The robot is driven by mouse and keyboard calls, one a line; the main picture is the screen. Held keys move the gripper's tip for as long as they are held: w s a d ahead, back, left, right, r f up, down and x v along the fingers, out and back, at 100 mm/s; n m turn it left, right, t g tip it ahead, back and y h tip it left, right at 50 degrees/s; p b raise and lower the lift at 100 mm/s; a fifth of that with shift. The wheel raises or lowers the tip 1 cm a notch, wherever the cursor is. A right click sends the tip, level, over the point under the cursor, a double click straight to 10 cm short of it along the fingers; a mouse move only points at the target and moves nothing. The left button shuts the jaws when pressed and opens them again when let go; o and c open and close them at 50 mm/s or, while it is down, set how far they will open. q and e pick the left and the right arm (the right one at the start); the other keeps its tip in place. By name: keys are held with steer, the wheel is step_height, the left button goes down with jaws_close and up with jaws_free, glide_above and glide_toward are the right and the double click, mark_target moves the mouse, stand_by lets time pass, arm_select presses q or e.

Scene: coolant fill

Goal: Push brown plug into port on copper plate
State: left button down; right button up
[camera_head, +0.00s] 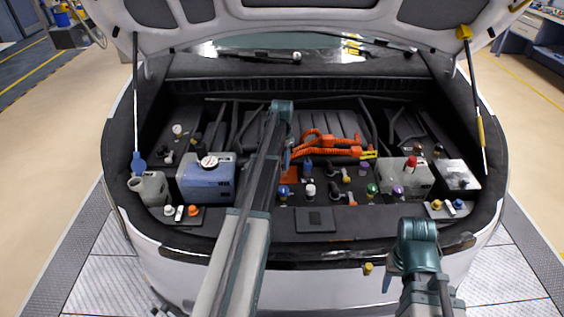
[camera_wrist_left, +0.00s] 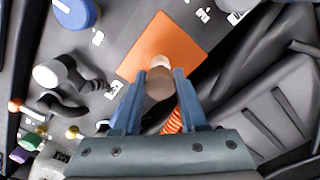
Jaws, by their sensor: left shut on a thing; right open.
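In the left wrist view my left gripper (camera_wrist_left: 160,76) is shut on the brown plug (camera_wrist_left: 158,88), a short, pale brown cylinder. The copper plate (camera_wrist_left: 186,42), an orange-copper square, lies just beyond the fingertips. In the head view my left gripper (camera_head: 288,150) reaches down beside the copper plate (camera_head: 291,172); the plug cannot be made out there. My right gripper (camera_head: 390,272) is open at the bay's front edge, small and partly hidden by its arm.
A blue tank (camera_head: 207,182) stands left in the bay. The bay's front lip (camera_head: 318,250) lies before the right arm.

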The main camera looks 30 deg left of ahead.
mark_target(282, 161)
arm_select(q)
steer(key=shift+f+b, duration=0.9)
steer(key=shift+f, duration=0.05)
steer(key=shift+c, duration=1.8)
jaws_free()
steer(key=shift+r, duration=0.1)
steer(key=shift+r, duration=0.1)
step_height(282, 161, up, 14)
steer(key=p, duration=1.4)
steer(key=shift+f, duration=0.2)
steer(key=shift+c, duration=0.4)
